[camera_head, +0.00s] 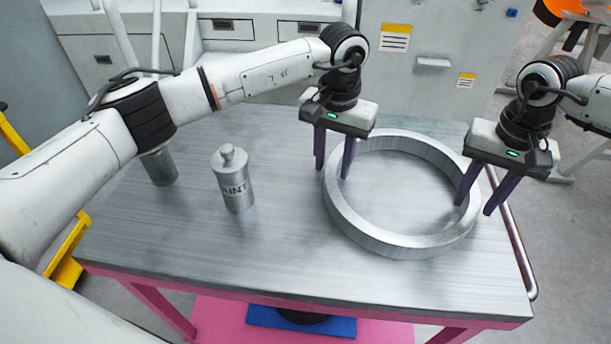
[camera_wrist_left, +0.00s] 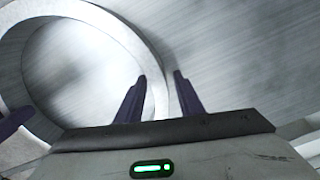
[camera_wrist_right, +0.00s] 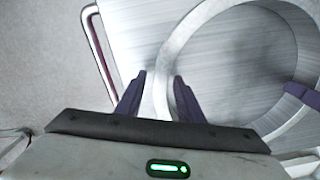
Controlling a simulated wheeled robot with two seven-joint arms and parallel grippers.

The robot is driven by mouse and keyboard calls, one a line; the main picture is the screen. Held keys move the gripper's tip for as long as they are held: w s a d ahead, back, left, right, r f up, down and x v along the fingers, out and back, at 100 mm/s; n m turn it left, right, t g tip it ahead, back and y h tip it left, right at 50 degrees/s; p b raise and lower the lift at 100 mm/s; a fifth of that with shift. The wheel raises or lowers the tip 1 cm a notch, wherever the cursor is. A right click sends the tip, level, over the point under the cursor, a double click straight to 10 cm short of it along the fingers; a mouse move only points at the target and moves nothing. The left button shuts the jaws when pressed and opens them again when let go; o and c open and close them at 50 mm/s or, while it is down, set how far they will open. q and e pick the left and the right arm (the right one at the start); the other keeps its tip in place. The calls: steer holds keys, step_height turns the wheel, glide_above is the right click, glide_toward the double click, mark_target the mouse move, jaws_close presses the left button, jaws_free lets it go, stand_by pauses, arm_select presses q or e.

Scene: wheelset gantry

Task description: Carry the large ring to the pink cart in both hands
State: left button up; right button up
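The large ring (camera_head: 400,245) is a grey metal hoop lying flat on the metal top of the pink cart (camera_head: 300,270), toward its right side. My left gripper (camera_head: 332,173) straddles the ring's wall at its left side. In the left wrist view the ring's wall (camera_wrist_left: 150,52) runs between its two dark purple fingers. My right gripper (camera_head: 472,208) straddles the wall at the ring's right side. The right wrist view shows the wall (camera_wrist_right: 158,90) between its fingers. Both look open around the wall, with small gaps beside it.
A grey-green cylinder (camera_head: 160,168) stands further left, partly behind my left arm. The cart's handle rail (camera_head: 518,245) is at the right edge. Cabinets (camera_head: 270,35) stand behind the cart.

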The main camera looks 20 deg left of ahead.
arm_select(q)
steer(key=shift+r, duration=0.1)
arm_select(e)
steer(key=shift+r, duration=0.1)
arm_select(q)
step_height(320, 180, up, 12)
arm_select(e)
step_height(320, 180, up, 12)
stand_by(0.6)
arm_select(q)
steer(key=shift+f, duration=0.2)
arm_select(e)
steer(key=shift+s, duration=0.1)
